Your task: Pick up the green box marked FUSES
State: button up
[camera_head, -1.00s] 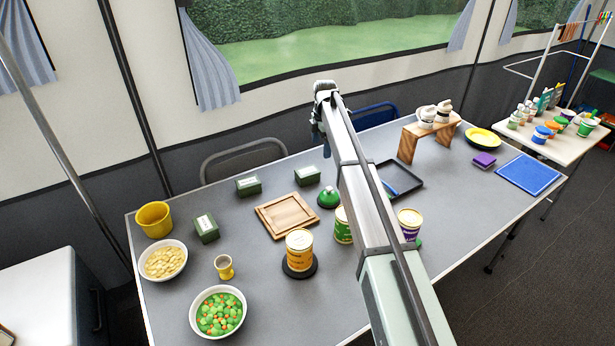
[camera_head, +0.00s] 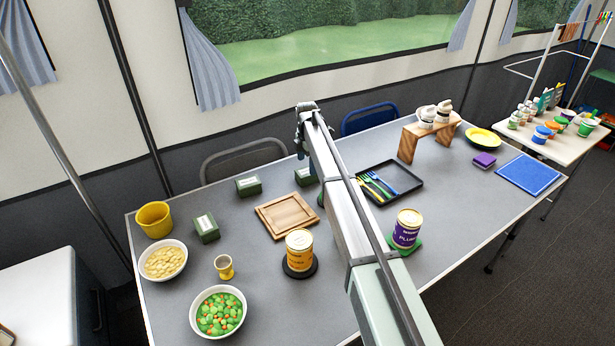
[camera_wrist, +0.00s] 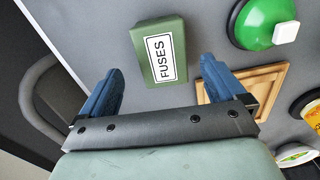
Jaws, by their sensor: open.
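The green box marked FUSES (camera_wrist: 158,52) lies on the grey table in the wrist view, its white label facing up towards me. My gripper (camera_wrist: 160,66) is open and empty, with one blue finger on each side of the box as seen in that view; the box seems to lie below the fingertips, apart from them. In the head view the box (camera_head: 304,177) beside the wooden board appears to be the same one, partly covered by my arm.
Two similar green boxes (camera_head: 248,186) (camera_head: 207,228) stand to the left. A green domed thing (camera_wrist: 264,22) and the wooden board (camera_head: 287,215) are close to the FUSES box. A chair (camera_head: 243,158) stands behind the table. A black tray (camera_head: 412,170) with cutlery lies right.

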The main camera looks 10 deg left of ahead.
aim_at(307, 170)
jog(key=shift+s+d+f, duration=0.1)
jog(key=shift+f, duration=2.5)
jog(key=c, duration=1.1)
jog(key=shift+r, duration=0.15)
